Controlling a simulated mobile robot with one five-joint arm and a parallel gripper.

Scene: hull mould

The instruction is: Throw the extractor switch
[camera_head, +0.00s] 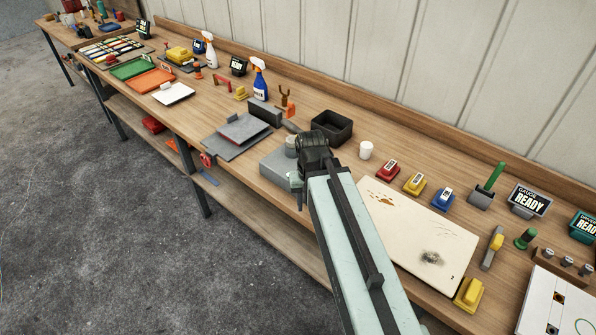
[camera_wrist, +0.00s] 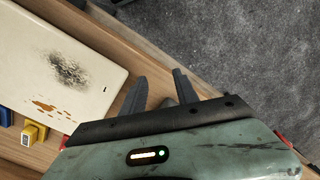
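No label reading extractor is legible, so I cannot tell which control is the extractor switch. A green lever (camera_head: 492,178) stands tilted on a grey base at the right of the bench. A yellow-handled lever (camera_head: 493,246) on a grey plate lies nearer the front, beside a green knob (camera_head: 525,238). My gripper (camera_wrist: 159,75) shows two grey fingers spread apart in the wrist view, with nothing visibly held. In the head view it is over the bench's front part, near a grey block (camera_head: 282,172), well left of these levers. Its fingers are mostly hidden there.
A cream board (camera_head: 420,225) with brown and black stains lies right of my arm; it also shows in the wrist view (camera_wrist: 60,55). Red, yellow and blue blocks (camera_head: 443,198) line its back edge. A "GAUGE READY" sign (camera_head: 529,200) stands behind. The floor in front is clear.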

